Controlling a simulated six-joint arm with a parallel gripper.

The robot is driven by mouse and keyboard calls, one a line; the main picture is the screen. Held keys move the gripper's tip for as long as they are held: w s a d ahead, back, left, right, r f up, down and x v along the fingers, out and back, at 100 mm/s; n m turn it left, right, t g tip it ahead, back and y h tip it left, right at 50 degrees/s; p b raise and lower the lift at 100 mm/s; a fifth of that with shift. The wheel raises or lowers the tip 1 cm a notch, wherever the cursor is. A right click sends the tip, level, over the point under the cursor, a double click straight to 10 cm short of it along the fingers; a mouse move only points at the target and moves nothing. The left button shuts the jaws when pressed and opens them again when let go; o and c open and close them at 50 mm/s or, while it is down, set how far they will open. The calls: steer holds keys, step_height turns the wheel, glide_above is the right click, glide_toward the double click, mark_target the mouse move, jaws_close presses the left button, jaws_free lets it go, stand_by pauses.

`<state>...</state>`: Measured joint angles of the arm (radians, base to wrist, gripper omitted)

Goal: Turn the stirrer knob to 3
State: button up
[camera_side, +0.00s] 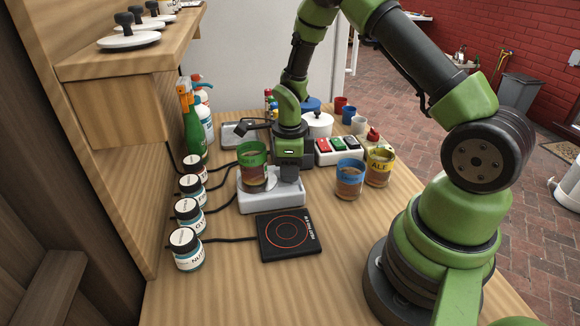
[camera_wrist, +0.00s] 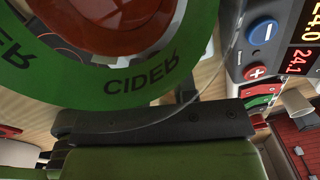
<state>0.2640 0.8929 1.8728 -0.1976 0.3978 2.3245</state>
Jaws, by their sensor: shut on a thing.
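The white stirrer (camera_side: 272,201) stands on the wooden bench with a green-banded cup (camera_side: 252,174) on its left part. My gripper (camera_side: 289,177) points down at the stirrer's right part, close beside the cup. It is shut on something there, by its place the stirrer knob. The knob and its markings are hidden behind my fingers, so I cannot read its setting. In the wrist view the cup's green band (camera_wrist: 140,87), lettered CIDER, fills the upper left, and a dark bar of my gripper crosses below it.
A black hot plate (camera_side: 289,236) lies in front of the stirrer. Jars (camera_side: 187,250) line the left. A blue-banded cup (camera_side: 349,180) and a yellow-banded cup (camera_side: 379,167) stand right. A control box with red digits (camera_wrist: 285,40) shows in the wrist view.

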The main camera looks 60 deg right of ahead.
steer(key=m, duration=0.5)
steer(key=shift+w+m, duration=0.1)
steer(key=shift+m, duration=0.3)
stand_by(0.4)
steer(key=o, duration=0.9)
steer(key=shift+r, duration=0.1)
steer(key=r, duration=1)
steer(key=shift+a, duration=0.25)
steer(key=shift+f, duration=0.1)
